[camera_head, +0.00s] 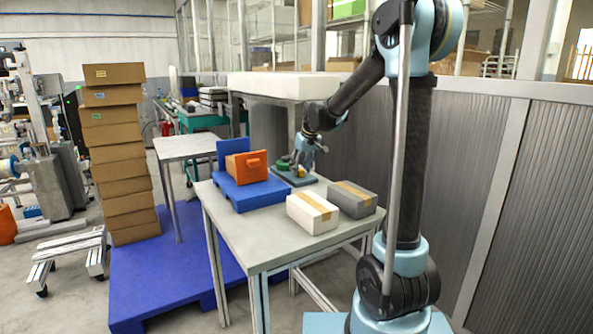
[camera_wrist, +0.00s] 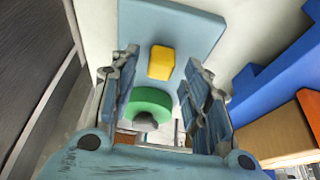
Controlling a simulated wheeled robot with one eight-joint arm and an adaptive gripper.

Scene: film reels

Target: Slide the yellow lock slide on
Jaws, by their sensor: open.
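The yellow lock slide (camera_wrist: 161,62) shows in the wrist view as a small block over the blue-grey base plate (camera_wrist: 205,27). It also shows in the head view (camera_head: 301,172), small, on the plate (camera_head: 309,181) at the table's far end. A green ring (camera_wrist: 150,94) with a grey centre lies beside the slide, nearer my wrist. It shows in the head view (camera_head: 283,166) at the plate's left. My gripper (camera_wrist: 162,57) is open, its fingers on either side of the slide and ring in the picture, with gaps to the slide. In the head view my gripper (camera_head: 307,151) is above the plate.
A blue stand (camera_head: 255,195) with an orange and brown piece (camera_head: 247,165) is left of the plate; its blue edge shows in the wrist view (camera_wrist: 262,85). White (camera_head: 312,213) and grey (camera_head: 352,199) boxes lie nearer. The table's front (camera_head: 262,250) is clear.

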